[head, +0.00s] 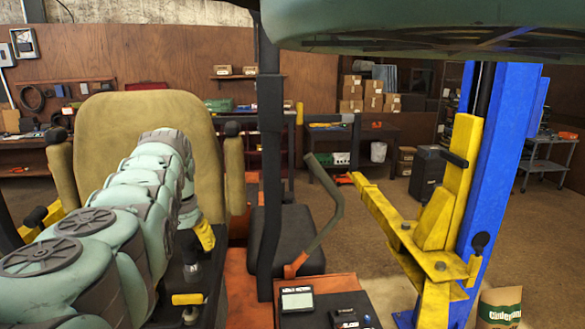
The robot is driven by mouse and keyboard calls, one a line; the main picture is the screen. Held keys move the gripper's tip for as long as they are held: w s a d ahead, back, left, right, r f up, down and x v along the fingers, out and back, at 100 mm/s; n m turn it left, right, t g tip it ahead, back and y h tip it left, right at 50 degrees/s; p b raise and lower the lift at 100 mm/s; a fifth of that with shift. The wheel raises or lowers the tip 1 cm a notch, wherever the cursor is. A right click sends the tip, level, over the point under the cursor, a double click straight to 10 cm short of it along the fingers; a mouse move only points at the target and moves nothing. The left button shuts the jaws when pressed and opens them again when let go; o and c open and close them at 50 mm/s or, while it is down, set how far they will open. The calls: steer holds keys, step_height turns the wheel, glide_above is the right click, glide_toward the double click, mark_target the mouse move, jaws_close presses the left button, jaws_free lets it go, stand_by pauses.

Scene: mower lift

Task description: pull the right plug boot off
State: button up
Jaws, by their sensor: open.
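No plug boot shows in the head view, neither the right one nor any other. An orange mower (327,285) with a tan high-backed seat (140,125) fills the middle and left. My pale green arm reaches up from the bottom left in front of the seat. It bends near the seat back, and its far end drops out of sight behind its own links. My gripper cannot be made out. A yellow lift arm (420,225) and a blue lift post (497,170) stand at the right of the mower.
A green canopy (430,22) hangs overhead. Behind are a workbench (355,132), boxes (352,90) and a grey cart (548,150). A bag (500,305) stands at the lower right. Brown floor lies open between.

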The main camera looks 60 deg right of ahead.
step_height(320, 180, up, 2)
steer(key=shift+r+p, duration=0.15)
steer(key=shift+p, duration=0.15)
steer(key=shift+r+b, duration=0.7)
steer(key=shift+r, duration=1.6)
